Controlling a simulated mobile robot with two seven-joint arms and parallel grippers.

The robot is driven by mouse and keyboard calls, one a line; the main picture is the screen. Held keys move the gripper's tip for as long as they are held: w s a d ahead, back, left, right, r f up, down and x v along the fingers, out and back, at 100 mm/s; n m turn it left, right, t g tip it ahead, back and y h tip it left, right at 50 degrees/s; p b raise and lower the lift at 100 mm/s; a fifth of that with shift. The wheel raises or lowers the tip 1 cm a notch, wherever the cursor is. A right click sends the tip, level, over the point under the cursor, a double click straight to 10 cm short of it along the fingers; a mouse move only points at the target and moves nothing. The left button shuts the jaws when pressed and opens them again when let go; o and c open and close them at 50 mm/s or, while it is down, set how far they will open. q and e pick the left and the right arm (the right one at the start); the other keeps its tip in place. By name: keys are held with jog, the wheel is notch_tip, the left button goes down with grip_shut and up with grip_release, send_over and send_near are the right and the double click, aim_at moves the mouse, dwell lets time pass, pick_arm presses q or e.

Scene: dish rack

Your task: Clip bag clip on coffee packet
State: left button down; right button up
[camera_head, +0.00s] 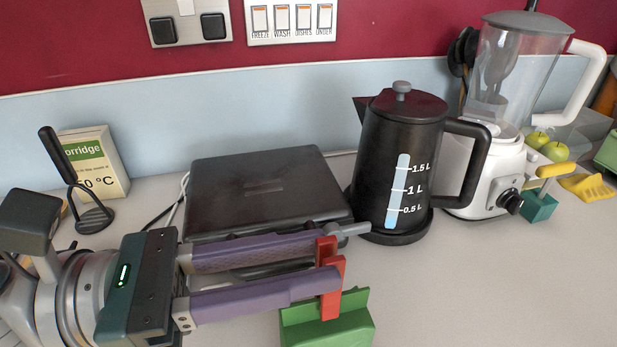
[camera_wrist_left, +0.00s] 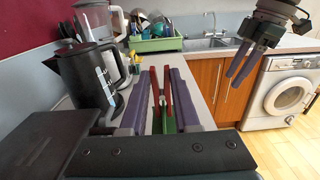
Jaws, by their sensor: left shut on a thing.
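My left gripper (camera_head: 330,262) is shut on the red bag clip (camera_head: 331,288), which sits upright between its purple fingertips. The two red jaws of the bag clip also show in the left wrist view (camera_wrist_left: 154,90). A green packet (camera_head: 326,328), which looks like the coffee packet, stands on the counter right below the clip. The lower end of the clip overlaps the packet's top edge in the head view; I cannot tell whether it straddles that edge. My right gripper (camera_wrist_left: 236,80) shows only in the left wrist view, off to the right, with no object visible in it.
A black kettle (camera_head: 377,158) and a blender (camera_head: 483,165) stand behind to the right. A dark flat box (camera_head: 262,180) lies behind my left fingers. A porridge box (camera_head: 95,160) is at the left. The counter (camera_head: 480,285) right of the packet is clear.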

pick_arm(q)
jog(key=c, duration=0.6)
grip_release()
jog(key=shift+o, duration=0.5)
jog(key=o, duration=0.5)
jog(key=v, duration=0.7)
jog(key=shift+p, duration=0.4)
